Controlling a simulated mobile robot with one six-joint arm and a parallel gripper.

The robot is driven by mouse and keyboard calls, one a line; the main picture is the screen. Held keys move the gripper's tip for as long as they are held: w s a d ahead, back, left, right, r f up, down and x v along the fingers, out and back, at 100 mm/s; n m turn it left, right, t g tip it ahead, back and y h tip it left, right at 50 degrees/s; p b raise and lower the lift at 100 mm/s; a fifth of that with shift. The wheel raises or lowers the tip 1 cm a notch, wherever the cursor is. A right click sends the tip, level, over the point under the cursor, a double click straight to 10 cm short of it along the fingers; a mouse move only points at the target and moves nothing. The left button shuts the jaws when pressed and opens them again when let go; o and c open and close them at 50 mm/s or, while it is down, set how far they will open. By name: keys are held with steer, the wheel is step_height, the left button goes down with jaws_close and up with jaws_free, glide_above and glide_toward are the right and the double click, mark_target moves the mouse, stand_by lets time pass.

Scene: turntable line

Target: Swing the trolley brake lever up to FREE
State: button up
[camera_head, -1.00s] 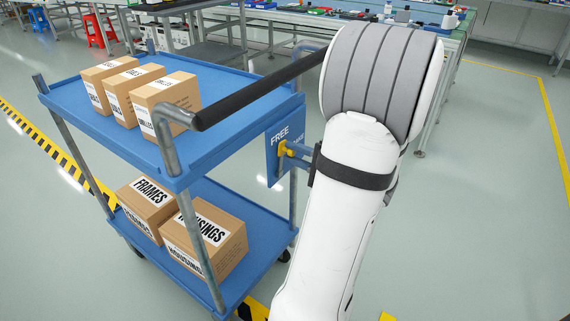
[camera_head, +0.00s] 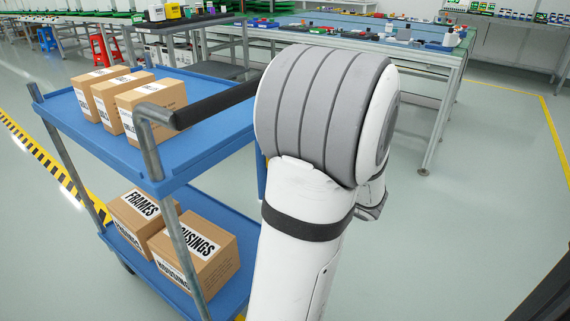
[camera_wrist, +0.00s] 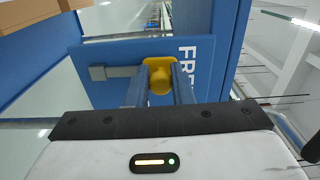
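The blue brake panel (camera_wrist: 205,30) fills the middle of the wrist view, with the white letters "FRE" showing and the rest hidden. The brake lever has a grey arm (camera_wrist: 112,72) and a yellow knob (camera_wrist: 160,82). The lever points from the grey block toward the lettering, which reads sideways here, its top toward the right. My gripper (camera_wrist: 159,88) has its two blue-grey fingers on either side of the knob, closed up against it. In the head view my arm hides the lever, the gripper and nearly all of the panel.
The blue trolley (camera_head: 215,150) carries cartons (camera_head: 155,105) on top and cartons (camera_head: 195,250) labelled FRAMES and HOUSINGS below. Its black push handle (camera_head: 215,103) runs behind my arm. A workbench (camera_head: 440,62) stands behind.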

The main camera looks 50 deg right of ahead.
steer(key=o, duration=0.5)
steer(key=shift+c, duration=0.2)
steer(key=shift+s, duration=0.1)
steer(key=s+p, duration=0.2)
steer(key=s, duration=0.5)
steer(key=shift+s, duration=0.35)
